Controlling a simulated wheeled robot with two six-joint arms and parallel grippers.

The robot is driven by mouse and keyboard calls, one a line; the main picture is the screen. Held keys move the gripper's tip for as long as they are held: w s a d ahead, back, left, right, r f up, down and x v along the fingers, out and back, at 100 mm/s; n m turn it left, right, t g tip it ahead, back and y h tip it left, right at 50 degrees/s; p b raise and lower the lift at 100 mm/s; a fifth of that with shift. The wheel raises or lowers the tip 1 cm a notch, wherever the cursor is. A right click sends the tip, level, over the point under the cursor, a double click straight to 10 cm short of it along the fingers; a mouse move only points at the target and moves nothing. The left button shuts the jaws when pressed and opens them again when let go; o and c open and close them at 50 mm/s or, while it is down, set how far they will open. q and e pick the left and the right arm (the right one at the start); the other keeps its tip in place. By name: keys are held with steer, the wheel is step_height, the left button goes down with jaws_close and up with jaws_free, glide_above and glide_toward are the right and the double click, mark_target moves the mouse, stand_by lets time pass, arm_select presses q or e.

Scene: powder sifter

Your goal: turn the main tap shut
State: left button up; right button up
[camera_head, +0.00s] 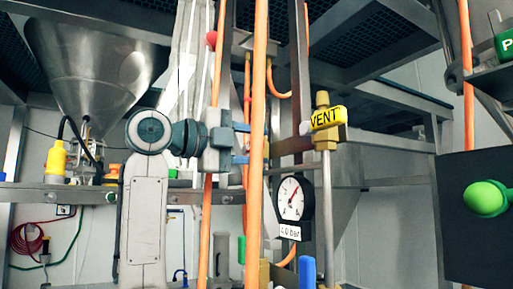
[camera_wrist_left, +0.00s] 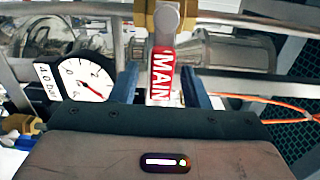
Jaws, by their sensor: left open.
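The main tap has a red handle (camera_wrist_left: 163,76) marked MAIN, under a brass fitting (camera_wrist_left: 166,18) in the left wrist view. The handle lies between the two blue fingers of my left gripper (camera_wrist_left: 161,82), with a visible gap to either side. The fingers are open and straddle it. In the head view my left gripper (camera_head: 241,143) reaches in from the left, its fingertips at an orange hose (camera_head: 259,130). The red handle cannot be made out there. My right gripper is not in view.
A pressure gauge (camera_head: 291,197) hangs below right of the gripper; it also shows in the left wrist view (camera_wrist_left: 87,78). A yellow VENT tap (camera_head: 327,118) stands to the right. A green button (camera_head: 487,198) sits on a dark panel. A steel hopper (camera_head: 95,62) is at upper left.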

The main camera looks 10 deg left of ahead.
arm_select(q)
steer(key=b+v, duration=0.3)
steer(key=v, duration=0.7)
steer(key=shift+a, duration=0.1)
